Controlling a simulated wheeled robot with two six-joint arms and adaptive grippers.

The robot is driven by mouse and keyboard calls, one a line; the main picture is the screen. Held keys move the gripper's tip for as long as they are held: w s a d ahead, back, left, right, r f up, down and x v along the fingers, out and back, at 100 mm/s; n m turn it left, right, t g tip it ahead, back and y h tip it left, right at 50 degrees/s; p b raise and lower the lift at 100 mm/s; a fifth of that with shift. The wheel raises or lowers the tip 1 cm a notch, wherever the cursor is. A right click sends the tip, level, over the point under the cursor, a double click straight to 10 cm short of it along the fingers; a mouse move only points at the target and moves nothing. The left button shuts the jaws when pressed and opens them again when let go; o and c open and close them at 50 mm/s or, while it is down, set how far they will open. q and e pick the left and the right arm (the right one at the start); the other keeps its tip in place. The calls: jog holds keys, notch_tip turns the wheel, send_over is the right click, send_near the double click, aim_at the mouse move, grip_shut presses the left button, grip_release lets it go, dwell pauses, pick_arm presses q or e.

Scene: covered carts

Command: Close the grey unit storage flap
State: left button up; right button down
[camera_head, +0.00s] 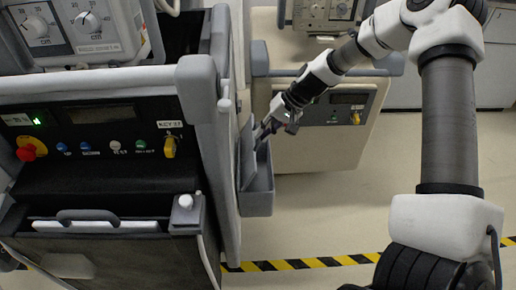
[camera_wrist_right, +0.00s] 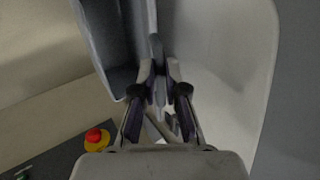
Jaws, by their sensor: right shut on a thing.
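The grey storage unit (camera_head: 258,197) is an open-topped bin on the right side of the near cart. Its grey flap (camera_head: 247,152) stands raised, close to upright, at the bin's cart side, so the bin is open. My right gripper (camera_head: 261,134) reaches in from the upper right and is at the flap's edge. In the right wrist view, its fingers (camera_wrist_right: 157,78) are shut on a thin grey edge, which looks like the flap (camera_wrist_right: 155,47). The bin (camera_wrist_right: 112,45) shows at upper left there. The exact contact is partly hidden by the fingers. My left gripper is not in view.
The near cart's control panel (camera_head: 95,140) has a red knob and a yellow switch. A second cart (camera_head: 325,140) stands behind the bin, with a gap of floor between. Yellow-black tape (camera_head: 305,263) crosses the open floor at the front.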

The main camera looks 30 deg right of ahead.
jog(key=s+d+f+t+y+b, duration=0.1)
jog(key=s+d+f+y+b, duration=0.1)
jog(key=f+b, duration=0.5)
jog(key=s+d+f+t+y+b, duration=0.2)
jog(key=s+d+f+y+b, duration=0.1)
jog(key=f+b, duration=0.5)
jog(key=shift+s+d+f+t+y+b, duration=0.25)
jog(key=shift+d+y+b, duration=0.45)
jog(key=shift+d+b, duration=0.7)
jog(key=shift+a, duration=0.1)
jog(key=c, duration=1.5)
grip_release()
jog(key=shift+f, duration=0.15)
jog(key=shift+w+a, duration=0.1)
jog(key=shift+w, duration=0.25)
